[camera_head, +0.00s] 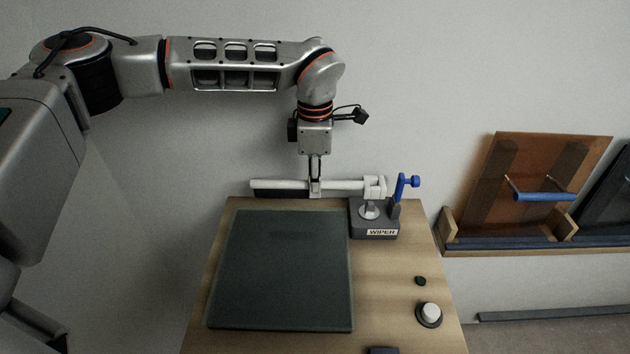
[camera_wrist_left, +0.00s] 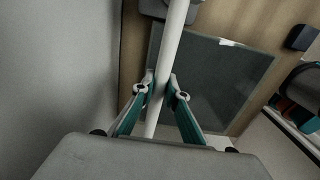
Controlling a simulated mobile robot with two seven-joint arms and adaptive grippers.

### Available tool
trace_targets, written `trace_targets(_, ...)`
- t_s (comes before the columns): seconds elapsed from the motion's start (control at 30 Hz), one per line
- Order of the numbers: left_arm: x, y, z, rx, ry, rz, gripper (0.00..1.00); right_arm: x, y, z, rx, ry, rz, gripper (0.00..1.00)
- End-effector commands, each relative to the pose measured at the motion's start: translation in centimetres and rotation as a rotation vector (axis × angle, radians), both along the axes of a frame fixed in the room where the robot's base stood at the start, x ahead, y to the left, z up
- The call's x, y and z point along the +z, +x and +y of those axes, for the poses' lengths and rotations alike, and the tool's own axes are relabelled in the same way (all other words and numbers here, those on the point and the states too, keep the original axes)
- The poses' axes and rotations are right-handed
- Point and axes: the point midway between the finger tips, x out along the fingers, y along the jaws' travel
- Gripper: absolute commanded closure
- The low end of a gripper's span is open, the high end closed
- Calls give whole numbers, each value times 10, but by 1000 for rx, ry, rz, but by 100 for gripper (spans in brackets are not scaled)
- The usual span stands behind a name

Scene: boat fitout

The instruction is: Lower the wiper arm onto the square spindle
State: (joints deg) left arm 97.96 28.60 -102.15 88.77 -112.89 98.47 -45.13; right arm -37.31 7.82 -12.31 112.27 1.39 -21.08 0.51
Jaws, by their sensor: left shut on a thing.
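The white wiper arm (camera_head: 283,185) lies level across the back of the wooden bench, its thicker head (camera_head: 375,187) at the right end. My left gripper (camera_head: 315,186) points down and is shut on the bar near its middle. In the left wrist view the wiper arm (camera_wrist_left: 171,50) runs between the two fingertips of my left gripper (camera_wrist_left: 161,92). The grey base marked WIPER (camera_head: 374,231) carries a pale round part (camera_head: 369,212) just below the head. I cannot make out the square spindle or whether the head touches it. My right gripper is out of view.
A blue-handled lever (camera_head: 401,187) stands on the base, close right of the head. A dark glass panel (camera_head: 280,270) covers much of the bench (camera_head: 400,325). A white button (camera_head: 430,312) sits front right. A rack (camera_head: 455,237) with panels stands further right.

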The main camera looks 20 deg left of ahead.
Motion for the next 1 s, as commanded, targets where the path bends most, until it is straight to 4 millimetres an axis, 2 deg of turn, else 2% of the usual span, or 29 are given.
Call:
trace_targets(0.2,-11,0,0,0,-1,0,100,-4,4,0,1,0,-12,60)
trace_targets(0.6,-29,0,0,0,0,1,100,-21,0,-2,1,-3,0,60)
trace_targets(1.0,-47,0,0,-1,-1,1,100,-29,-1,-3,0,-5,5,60)
